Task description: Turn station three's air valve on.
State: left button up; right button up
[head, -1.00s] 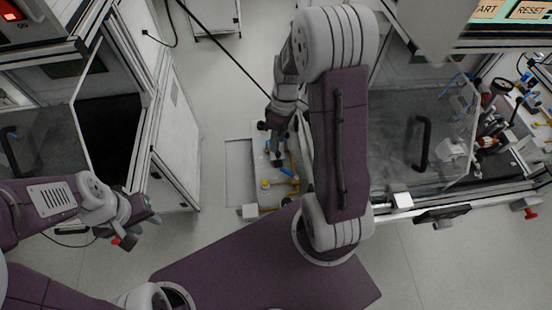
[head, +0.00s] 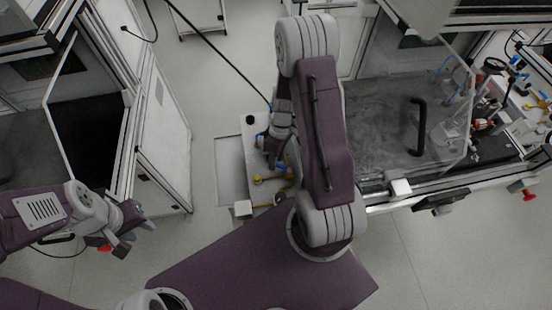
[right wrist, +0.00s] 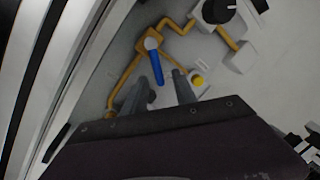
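The air valve shows in the right wrist view as a blue lever (right wrist: 156,66) on a brass-coloured body, with orange-yellow pipes running from it. The lever points down the picture, towards my right gripper. My right gripper (right wrist: 163,80) has its two grey fingers apart, one on each side of the lever in the picture. Whether either finger touches the lever I cannot tell. In the head view my right gripper (head: 273,158) is over the pale valve panel (head: 254,125) and hides part of it. My left gripper (head: 134,238) is open and empty at the left.
A black round knob or gauge (right wrist: 217,9) and a yellow button (right wrist: 197,80) sit near the lever. A glass-doored station (head: 385,115) stands right of my right arm. White cabinets (head: 165,130) stand at the left. Grey floor (head: 205,85) lies open between them.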

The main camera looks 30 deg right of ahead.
grip_shut()
jog(key=shift+w+d, duration=0.1)
jog(key=shift+d, duration=0.05)
jog(key=m, duration=0.1)
jog(key=d+m+b, duration=0.1)
jog(key=m, duration=0.1)
jog(key=d+m+t, duration=0.1)
jog(key=m, duration=0.1)
jog(key=shift+w+d, duration=0.2)
jog(key=shift+w, duration=0.05)
jog(key=shift+s+d+m+t+b, duration=0.2)
jog(key=shift+d+m+b, duration=0.3)
jog(key=shift+m, duration=0.8)
jog(key=shift+s+d+m+t+b, duration=0.1)
jog(key=shift+d+m+t+b, duration=0.3)
jog(key=shift+m, duration=0.9)
jog(key=shift+d, duration=0.2)
grip_release()
jog(key=shift+s, duration=0.1)
